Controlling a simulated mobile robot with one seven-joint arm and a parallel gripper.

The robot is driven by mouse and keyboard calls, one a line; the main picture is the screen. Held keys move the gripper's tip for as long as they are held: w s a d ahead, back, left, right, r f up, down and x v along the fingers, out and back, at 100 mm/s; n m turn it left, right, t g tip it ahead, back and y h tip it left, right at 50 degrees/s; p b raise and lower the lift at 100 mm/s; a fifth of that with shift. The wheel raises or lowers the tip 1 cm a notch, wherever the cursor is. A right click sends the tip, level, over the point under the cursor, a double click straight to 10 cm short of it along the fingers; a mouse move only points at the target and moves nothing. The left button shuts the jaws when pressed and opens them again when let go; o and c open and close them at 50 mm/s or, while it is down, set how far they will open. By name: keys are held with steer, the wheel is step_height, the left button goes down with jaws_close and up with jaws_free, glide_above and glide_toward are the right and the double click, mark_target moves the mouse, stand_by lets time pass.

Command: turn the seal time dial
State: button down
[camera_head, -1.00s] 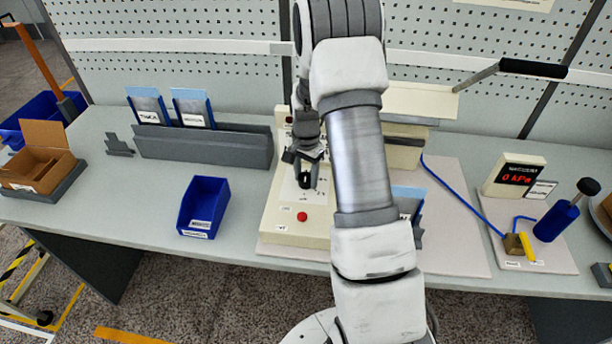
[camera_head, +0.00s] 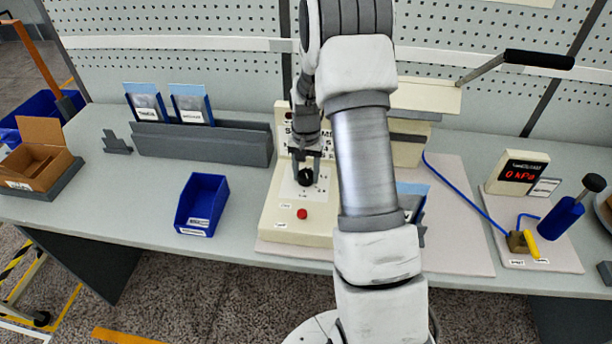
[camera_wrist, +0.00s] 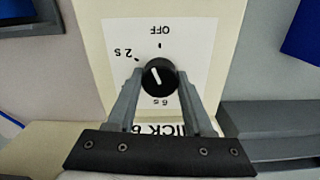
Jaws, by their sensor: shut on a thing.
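The seal time dial (camera_wrist: 160,78) is a round black knob with a white pointer line on a white label marked OFF, 2 s and 6 s. In the wrist view, which shows the label upside down, the line points up and left, between OFF and 2 s. My gripper (camera_wrist: 161,86) is shut on the dial, one grey finger at each side. In the head view the dial (camera_head: 305,177) sits on the cream sealer's front panel (camera_head: 281,215), with my gripper (camera_head: 306,172) around it from above.
A red button (camera_head: 302,214) is just below the dial. My arm hides part of the sealer. A blue bin (camera_head: 202,206) stands to the left, a grey rack (camera_head: 205,148) behind it. A gauge reading 0 kPa (camera_head: 517,174) is at right.

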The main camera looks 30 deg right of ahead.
mark_target(305, 173)
steer(key=n+b, duration=0.1)
steer(key=n, duration=0.2)
steer(key=shift+n, duration=0.3)
steer(key=shift+n+b, duration=0.35)
steer(key=shift+n, duration=1.55)
steer(key=shift+c, duration=1.4)
jaws_free()
step_height(305, 173, up, 18)
steer(key=shift+f, duration=0.25)
